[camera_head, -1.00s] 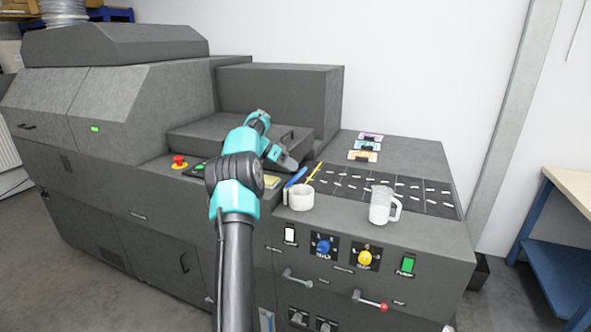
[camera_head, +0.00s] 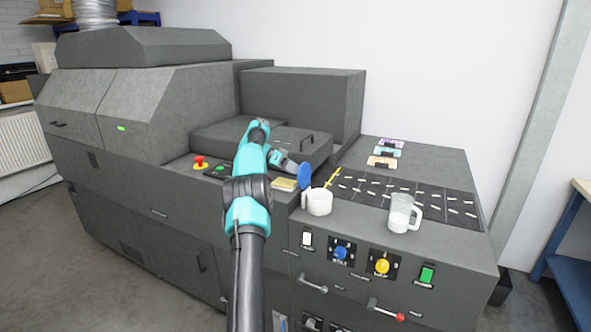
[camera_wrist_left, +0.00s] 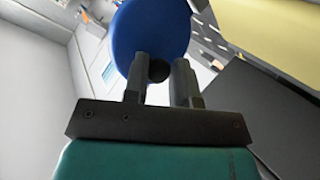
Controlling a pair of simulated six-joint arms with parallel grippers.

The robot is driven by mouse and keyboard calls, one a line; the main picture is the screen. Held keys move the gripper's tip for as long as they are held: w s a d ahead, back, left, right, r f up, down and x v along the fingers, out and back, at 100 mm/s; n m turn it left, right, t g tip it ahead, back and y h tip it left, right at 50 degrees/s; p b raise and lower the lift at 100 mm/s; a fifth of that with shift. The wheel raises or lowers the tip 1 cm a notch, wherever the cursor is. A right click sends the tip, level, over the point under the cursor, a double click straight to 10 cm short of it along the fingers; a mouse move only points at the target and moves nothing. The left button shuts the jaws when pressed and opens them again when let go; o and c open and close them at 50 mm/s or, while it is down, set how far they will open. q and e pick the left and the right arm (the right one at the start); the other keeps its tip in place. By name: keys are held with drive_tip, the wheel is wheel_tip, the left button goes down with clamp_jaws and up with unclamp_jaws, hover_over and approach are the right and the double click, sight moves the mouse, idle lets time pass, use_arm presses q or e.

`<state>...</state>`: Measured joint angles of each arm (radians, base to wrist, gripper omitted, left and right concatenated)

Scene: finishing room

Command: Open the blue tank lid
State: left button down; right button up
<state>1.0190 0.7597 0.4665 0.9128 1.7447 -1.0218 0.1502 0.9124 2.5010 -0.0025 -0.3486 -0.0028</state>
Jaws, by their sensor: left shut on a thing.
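The blue lid (camera_head: 304,185) is a round disc standing steeply tilted at the upper left rim of a small white tank (camera_head: 319,203) on the grey machine. I cannot tell whether the lid touches the rim. My left gripper (camera_head: 300,172) reaches it from the left. In the left wrist view the lid (camera_wrist_left: 150,35) fills the top centre, and the left gripper (camera_wrist_left: 159,72) is shut on its dark round knob. The tank's inside is hidden. My right gripper is not in view.
A dark gridded panel (camera_head: 410,193) with small pale pieces lies behind. Knobs and levers line the machine's front.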

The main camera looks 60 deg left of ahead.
use_arm(q)
drive_tip(key=shift+w+f, duration=0.1)
drive_tip(key=shift+f, duration=0.55)
drive_tip(key=c, duration=0.9)
unclamp_jaws()
drive_tip(key=shift+w+d, duration=0.1)
drive_tip(key=shift+w, duration=0.1)
drive_tip(key=shift+r, duration=0.15)
drive_tip(key=r, duration=0.3)
drive_tip(key=shift+s+d+r, duration=0.15)
drive_tip(key=shift+d+r, duration=0.05)
drive_tip(key=shift+r, duration=0.05)
drive_tip(key=shift+d, duration=0.1)
drive_tip(key=shift+s+d+r, duration=0.25)
drive_tip(key=shift+s+d, duration=1.05)
drive_tip(key=shift+d, duration=0.9)
drive_tip(key=shift+s+d+r, duration=0.2)
drive_tip(key=shift+s+d, duration=1.05)
drive_tip(key=shift+d, duration=1)
drive_tip(key=shift+s+d+r, duration=0.25)
drive_tip(key=shift+s+d, duration=1.05)
drive_tip(key=shift+d, duration=0.9)
